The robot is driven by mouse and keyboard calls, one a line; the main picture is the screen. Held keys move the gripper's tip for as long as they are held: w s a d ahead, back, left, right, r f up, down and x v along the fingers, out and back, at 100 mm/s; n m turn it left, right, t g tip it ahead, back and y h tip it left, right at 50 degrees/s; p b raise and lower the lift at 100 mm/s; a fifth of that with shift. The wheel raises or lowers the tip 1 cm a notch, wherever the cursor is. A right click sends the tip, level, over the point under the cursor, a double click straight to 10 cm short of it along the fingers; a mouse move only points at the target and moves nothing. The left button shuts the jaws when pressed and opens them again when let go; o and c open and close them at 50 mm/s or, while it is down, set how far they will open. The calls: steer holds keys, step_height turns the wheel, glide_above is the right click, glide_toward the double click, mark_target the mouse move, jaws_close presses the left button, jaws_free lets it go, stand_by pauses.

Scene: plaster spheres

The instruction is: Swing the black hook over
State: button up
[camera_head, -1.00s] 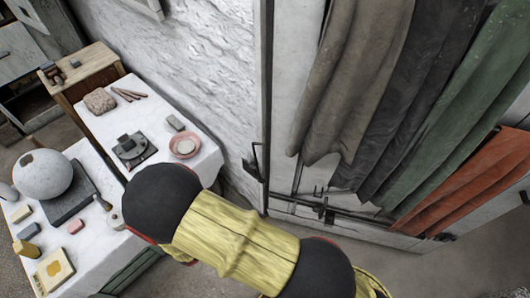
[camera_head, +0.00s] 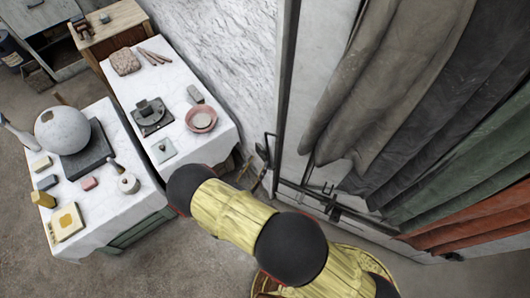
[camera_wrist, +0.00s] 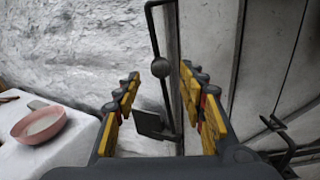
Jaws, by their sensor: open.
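The black hook (camera_wrist: 162,70) is a thin dark bar with a round knob and a flat plate at its lower end. In the wrist view it stands upright at the edge of the pale panel, seen between my fingers. In the head view the hook (camera_head: 266,148) shows small beside the panel's edge, just beyond my arm. My gripper (camera_wrist: 165,92) is open, with its yellow-padded fingers on either side of the hook in the picture. I cannot tell whether the hook is between the fingers in depth, and I see no contact.
A white-topped table (camera_head: 225,135) holds a pink bowl (camera_head: 201,119), also at left in the wrist view (camera_wrist: 40,124). A nearer table carries a plaster sphere (camera_head: 62,131). Hanging cloths (camera_head: 375,85) cover the panel at right. A dark latch (camera_wrist: 283,140) shows low right.

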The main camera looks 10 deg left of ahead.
mark_target(263, 154)
steer(key=x, duration=0.6)
steer(key=shift+c, duration=1.2)
steer(key=c, duration=0.8)
jaws_close()
